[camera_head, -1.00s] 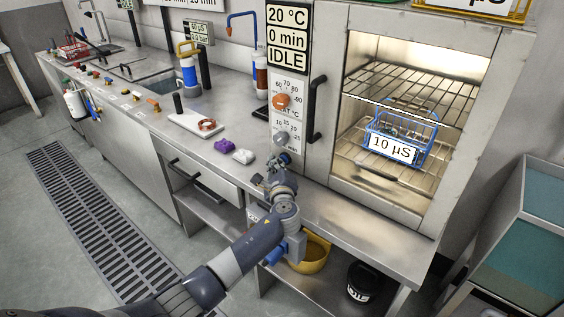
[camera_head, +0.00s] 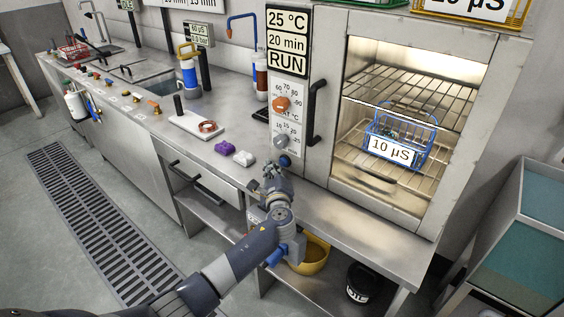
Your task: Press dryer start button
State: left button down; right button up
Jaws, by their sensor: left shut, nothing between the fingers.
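The dryer (camera_head: 328,90) stands on the steel counter, with a lit chamber behind its window. Its display (camera_head: 288,41) reads 25 °C, 20 min, RUN. Below are an orange knob (camera_head: 282,103), a grey knob (camera_head: 281,141) and a dark blue round button (camera_head: 285,161) low on the panel. My left gripper (camera_head: 271,167) is shut and empty, just in front of and left of the button; a small gap seems to show between them. My right gripper is not in view.
A blue basket (camera_head: 398,147) labelled 10 µS sits on the dryer's rack. Purple (camera_head: 224,148) and white (camera_head: 244,158) pieces and a white board (camera_head: 190,124) lie on the counter (camera_head: 330,215). A yellow bowl (camera_head: 316,257) and black container (camera_head: 361,283) stand on the lower shelf.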

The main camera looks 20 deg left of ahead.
pick_arm(q)
jog(key=s+p, duration=0.1)
jog(key=s+a+p, duration=0.1)
jog(key=s, duration=0.1)
jog(key=shift+s+r, duration=0.1)
jog(key=shift+s+a+p, duration=0.2)
jog(key=shift+s+p, duration=0.25)
jog(key=shift+s, duration=0.4)
dwell(0.8)
